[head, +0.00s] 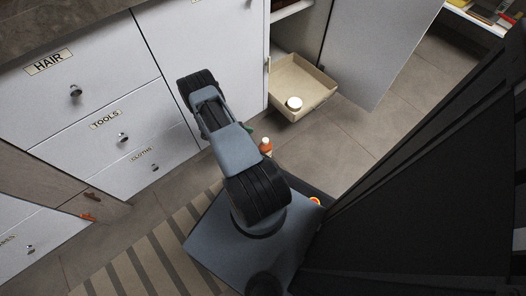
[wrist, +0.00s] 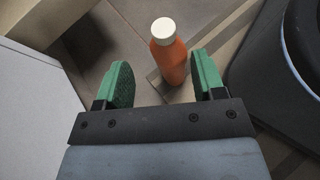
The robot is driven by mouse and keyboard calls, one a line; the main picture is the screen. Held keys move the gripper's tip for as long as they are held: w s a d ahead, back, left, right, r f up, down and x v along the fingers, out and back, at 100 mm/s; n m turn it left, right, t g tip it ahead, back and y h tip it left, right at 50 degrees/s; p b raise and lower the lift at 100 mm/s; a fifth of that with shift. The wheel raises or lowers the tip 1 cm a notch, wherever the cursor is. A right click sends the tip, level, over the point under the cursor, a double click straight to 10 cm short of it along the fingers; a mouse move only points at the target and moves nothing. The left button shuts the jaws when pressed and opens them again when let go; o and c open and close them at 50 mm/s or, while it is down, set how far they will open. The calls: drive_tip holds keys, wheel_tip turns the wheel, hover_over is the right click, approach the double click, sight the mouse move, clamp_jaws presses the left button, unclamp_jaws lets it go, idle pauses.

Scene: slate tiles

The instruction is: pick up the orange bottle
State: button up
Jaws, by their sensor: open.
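The orange bottle (wrist: 172,62) has a white cap and stands upright on the tiled floor. In the head view the bottle (head: 266,148) shows only in part beside my arm. My gripper (wrist: 164,78) is open, with two green fingers. In the wrist view the bottle appears beyond and between the fingertips, nearer the right one, with nothing held. In the head view my gripper is mostly hidden behind my arm; a bit of green shows next to the bottle.
A beige open drawer (head: 318,92) holding a white round item (head: 294,103) juts out near an open cabinet door (head: 370,45). White drawers labelled HAIR, TOOLS and CLOTHS (head: 155,167) stand at left. A striped rug (head: 150,250) lies in front. Tiled floor is clear right of the bottle.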

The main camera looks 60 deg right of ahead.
sight(269, 143)
drive_tip(key=b+x, duration=0.1)
drive_tip(key=x, duration=0.4)
drive_tip(key=shift+s+d, duration=0.1)
drive_tip(key=b+x, duration=0.1)
drive_tip(key=x, duration=0.1)
drive_tip(key=b+x, duration=0.1)
drive_tip(key=shift+s+f, duration=0.3)
drive_tip(key=shift+s, duration=0.1)
drive_tip(key=shift+s+d+f, duration=0.2)
drive_tip(key=shift+s+d, duration=0.15)
drive_tip(key=shift+s, duration=0.15)
drive_tip(key=shift+c, duration=0.4)
clamp_jaws()
